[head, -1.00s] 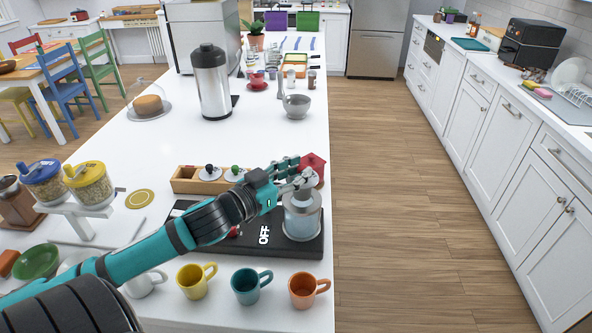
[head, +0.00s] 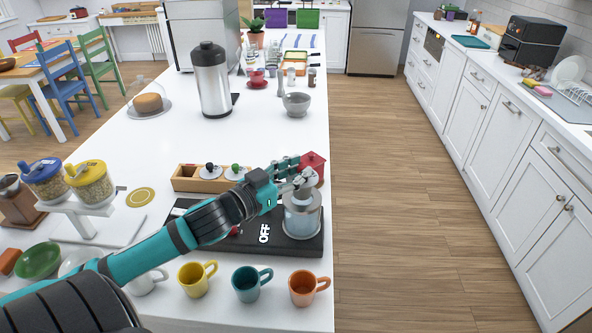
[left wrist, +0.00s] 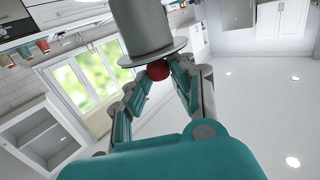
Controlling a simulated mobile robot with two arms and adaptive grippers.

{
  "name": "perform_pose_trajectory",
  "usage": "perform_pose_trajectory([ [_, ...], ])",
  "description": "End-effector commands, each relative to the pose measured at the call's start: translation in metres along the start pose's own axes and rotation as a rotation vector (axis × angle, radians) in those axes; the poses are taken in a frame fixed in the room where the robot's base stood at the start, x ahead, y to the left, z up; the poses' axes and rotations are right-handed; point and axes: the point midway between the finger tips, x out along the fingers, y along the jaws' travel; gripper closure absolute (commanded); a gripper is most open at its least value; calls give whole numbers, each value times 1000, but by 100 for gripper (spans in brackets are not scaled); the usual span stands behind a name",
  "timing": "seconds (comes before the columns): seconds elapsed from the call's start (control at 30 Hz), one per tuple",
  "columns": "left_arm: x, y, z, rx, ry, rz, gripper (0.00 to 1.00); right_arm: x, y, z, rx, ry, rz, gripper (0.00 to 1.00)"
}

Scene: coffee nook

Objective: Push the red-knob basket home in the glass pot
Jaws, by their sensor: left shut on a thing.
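The glass pot (head: 302,222) stands on the right end of a black warming plate (head: 263,236) marked OFF. My left gripper (head: 304,178) is directly above the pot, its fingers pointing right and down. In the left wrist view, my left gripper (left wrist: 160,76) is shut on the red knob (left wrist: 158,72) of the grey basket (left wrist: 143,25). The basket's wide flange lies just beyond the fingertips. My right gripper is not in view.
A wooden rack (head: 187,180) with black- and green-knobbed pieces stands behind my left arm. A red house-shaped object (head: 314,162) is close behind the gripper. Yellow (head: 194,282), teal (head: 247,286) and orange (head: 303,289) mugs stand in front. The counter's right edge is close to the pot.

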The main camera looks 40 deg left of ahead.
Motion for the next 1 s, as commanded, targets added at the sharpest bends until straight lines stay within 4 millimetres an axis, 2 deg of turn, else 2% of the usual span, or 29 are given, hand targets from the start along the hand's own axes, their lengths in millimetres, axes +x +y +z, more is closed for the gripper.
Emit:
perform_pose_trajectory([
  [1.0, 1, 0, 25, 0, 1, 0, 100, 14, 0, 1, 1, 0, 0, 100],
])
